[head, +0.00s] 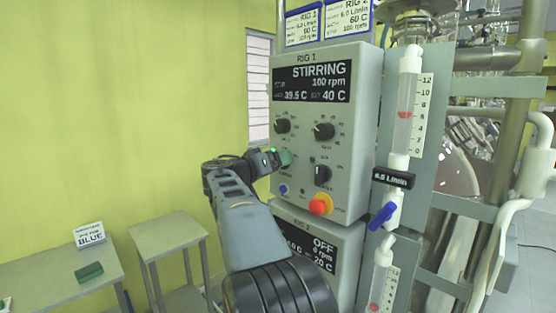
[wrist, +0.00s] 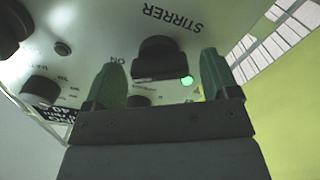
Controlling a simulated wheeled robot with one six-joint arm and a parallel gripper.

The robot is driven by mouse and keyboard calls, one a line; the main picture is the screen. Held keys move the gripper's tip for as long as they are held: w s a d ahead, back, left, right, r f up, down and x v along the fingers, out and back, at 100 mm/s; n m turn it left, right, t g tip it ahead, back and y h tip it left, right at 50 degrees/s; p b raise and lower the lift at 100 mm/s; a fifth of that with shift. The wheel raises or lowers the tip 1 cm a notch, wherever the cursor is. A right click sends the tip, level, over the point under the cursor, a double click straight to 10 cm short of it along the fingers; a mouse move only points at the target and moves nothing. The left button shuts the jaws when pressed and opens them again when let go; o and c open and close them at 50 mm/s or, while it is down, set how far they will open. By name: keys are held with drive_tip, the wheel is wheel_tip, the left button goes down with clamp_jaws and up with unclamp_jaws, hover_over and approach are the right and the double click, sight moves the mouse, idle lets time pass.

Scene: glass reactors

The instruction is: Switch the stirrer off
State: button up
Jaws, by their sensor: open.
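The Rig 1 control box (head: 358,185) has a display (head: 311,82) reading STIRRING, 100 rpm. In the wrist view the black stirrer knob (wrist: 158,55), marked STIRRER, lies between my gripper's green fingertips. A green lamp (wrist: 187,80) beside it is lit. My gripper (head: 284,158) is at the box's left side in the head view and hides the knob there. In the wrist view my gripper (wrist: 160,63) is open, one finger on each side of the knob. No contact shows, and I cannot tell how deep the fingers reach.
Other black knobs (head: 324,131) and a red emergency-type button (head: 320,204) are close by on the same panel. The Rig 2 box (head: 345,248), reading OFF, is below. A flow meter with a blue valve handle (head: 382,215) stands right. Small tables (head: 170,228) stand left.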

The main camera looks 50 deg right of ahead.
drive_tip(key=shift+d, duration=0.35)
drive_tip(key=c, duration=0.9)
drive_tip(key=shift+n, duration=0.3)
drive_tip(key=shift+f+n+b, duration=0.1)
drive_tip(key=shift+n+b, duration=0.35)
drive_tip(key=shift+n, duration=0.55)
drive_tip(key=n, duration=0.3)
drive_tip(key=shift+n, duration=0.3)
drive_tip(key=n, duration=0.5)
drive_tip(key=shift+f+n, duration=0.1)
drive_tip(key=shift+n, duration=0.4)
